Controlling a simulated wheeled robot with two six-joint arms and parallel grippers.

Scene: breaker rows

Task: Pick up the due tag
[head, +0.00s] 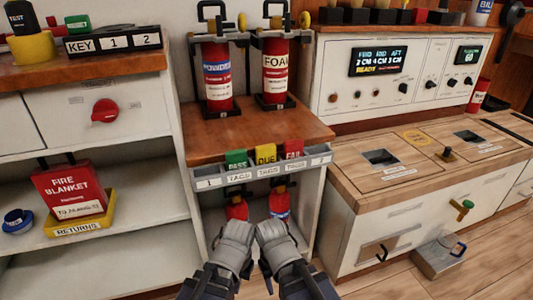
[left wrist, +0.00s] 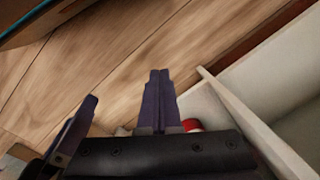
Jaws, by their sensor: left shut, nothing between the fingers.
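The yellow due tag (head: 265,155) stands in the tag rack (head: 262,172) at the front edge of the wooden bench, between the green pass tag (head: 236,159) and the red fail tag (head: 293,149). My left gripper (head: 238,232) is below and in front of the rack, apart from the tags. In the left wrist view its fingers (left wrist: 158,100) are together and empty. My right gripper (head: 272,232) is close beside it on the right; its jaws are not clear. The due tag is not visible in the left wrist view.
Two extinguishers, one marked foam (head: 277,72), stand on the bench (head: 258,128) behind the tags. More extinguishers show below the rack, partly hidden by my grippers. A shelf unit (head: 80,215) is at left, a wooden-topped cabinet (head: 400,165) at right.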

